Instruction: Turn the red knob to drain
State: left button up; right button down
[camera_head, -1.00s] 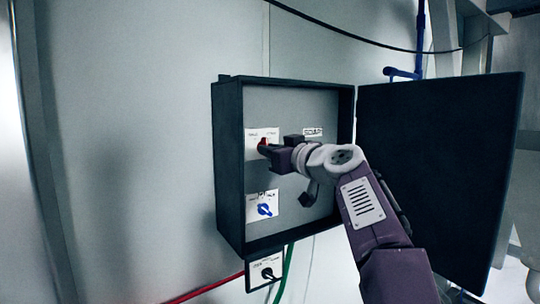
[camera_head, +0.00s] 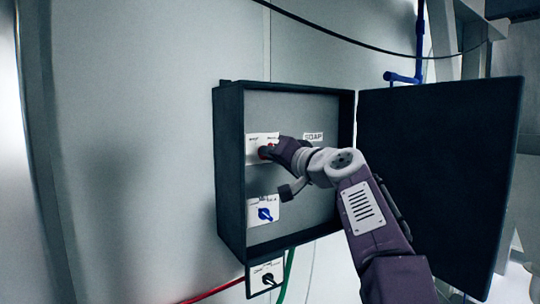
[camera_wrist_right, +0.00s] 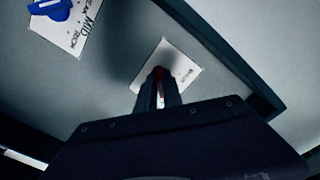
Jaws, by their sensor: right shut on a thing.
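The red knob (camera_head: 264,153) sits on a white label plate (camera_head: 255,145) in the upper left of the open control box (camera_head: 230,170). My right gripper (camera_head: 270,152) is at the knob and shut on it, hiding most of it. The knob's exact angle is hard to tell. My left gripper is not in view.
A blue knob (camera_head: 265,214) on a white plate is below, inside the box. A black switch (camera_head: 268,278) is under the box, with red and green hoses nearby. The open black door (camera_head: 440,170) stands to the right, behind my right arm.

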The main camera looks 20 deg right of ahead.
jog(key=shift+m, duration=0.5)
jog(key=c, duration=1.6)
grip_release()
jog(key=shift+o, duration=0.6)
jog(key=shift+s+d, duration=0.1)
jog(key=shift+s, duration=0.1)
jog(key=s+d+b, duration=0.1)
jog(key=s+b, duration=0.3)
jog(key=s, duration=0.5)
jog(key=shift+d+b, duration=0.15)
jog(key=shift+b, duration=0.15)
jog(key=shift+w, duration=0.1)
